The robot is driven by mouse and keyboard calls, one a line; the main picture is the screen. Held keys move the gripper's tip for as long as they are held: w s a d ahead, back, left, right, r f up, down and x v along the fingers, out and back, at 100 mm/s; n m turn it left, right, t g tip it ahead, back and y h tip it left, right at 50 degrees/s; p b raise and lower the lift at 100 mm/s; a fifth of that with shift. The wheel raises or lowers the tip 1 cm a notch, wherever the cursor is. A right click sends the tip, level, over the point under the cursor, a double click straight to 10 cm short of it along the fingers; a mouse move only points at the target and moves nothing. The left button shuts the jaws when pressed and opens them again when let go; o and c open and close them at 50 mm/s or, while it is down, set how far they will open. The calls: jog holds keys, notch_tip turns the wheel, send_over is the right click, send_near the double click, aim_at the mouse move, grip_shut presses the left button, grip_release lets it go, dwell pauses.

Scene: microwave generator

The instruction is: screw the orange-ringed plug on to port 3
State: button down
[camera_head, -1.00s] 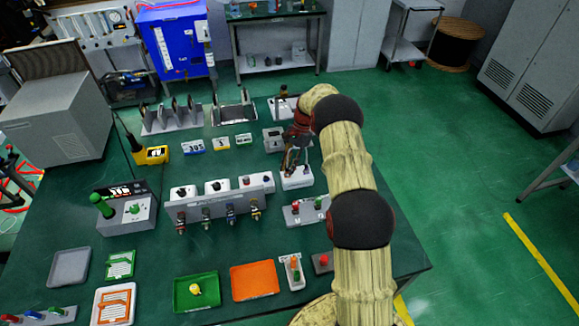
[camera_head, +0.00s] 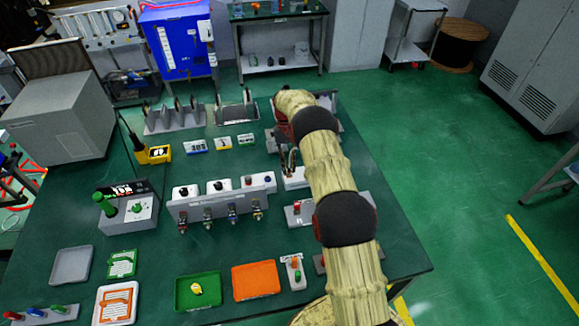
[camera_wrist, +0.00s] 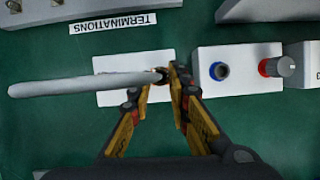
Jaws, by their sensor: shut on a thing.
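In the wrist view my gripper (camera_wrist: 163,77) is shut on the end of a pale grey, rod-like piece (camera_wrist: 85,85) that reaches out to the left. No orange ring shows on it, so I cannot tell whether it is the plug. The gripper is above a white plate (camera_wrist: 118,97). In the head view my gripper (camera_head: 290,165) is mostly hidden by my arm, near the white plate's front (camera_head: 295,182). A white block with a blue-ringed socket (camera_wrist: 219,71) and a red-ringed knob (camera_wrist: 272,67) lies right of the fingers. Part of a 3 shows at the right edge.
A TERMINATIONS label (camera_wrist: 112,22) lies beside the white plate. Green (camera_head: 215,302) and orange trays (camera_head: 256,279) stand at the front. Bare table shows between panel and trays.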

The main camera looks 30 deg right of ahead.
jog(key=shift+w+a+n+h, duration=0.15)
jog(key=shift+n+h, duration=0.25)
jog(key=shift+n, duration=0.8)
jog(key=c, duration=1.6)
grip_release()
jog(key=shift+c, duration=0.2)
jog(key=v, duration=1.2)
